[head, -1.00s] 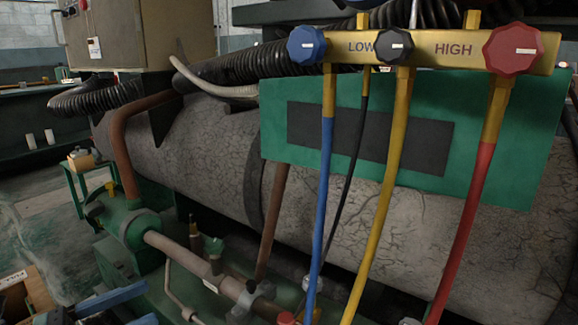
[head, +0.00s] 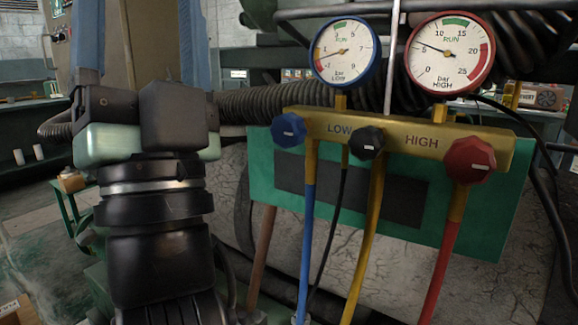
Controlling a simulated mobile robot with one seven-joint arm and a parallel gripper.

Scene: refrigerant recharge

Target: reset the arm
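My gripper (head: 140,38) stands upright at the left of the head view, on my dark wrist. Its two blue fingers are wide apart, with nothing between them, and their tips run out of the top of the view. The brass manifold (head: 392,136) is to its right, apart from it. The manifold carries a blue LOW knob (head: 288,130), a black knob (head: 366,142) and a red HIGH knob (head: 470,160). Above it are the blue-rimmed low gauge (head: 344,52) and the red-rimmed high gauge (head: 449,52).
Blue (head: 306,230), yellow (head: 368,240) and red (head: 439,258) hoses hang from the manifold. A green panel (head: 500,212) and a cracked grey cylinder lie behind. A beige cabinet (head: 150,60) stands behind my gripper. A small green stand (head: 72,207) is at far left.

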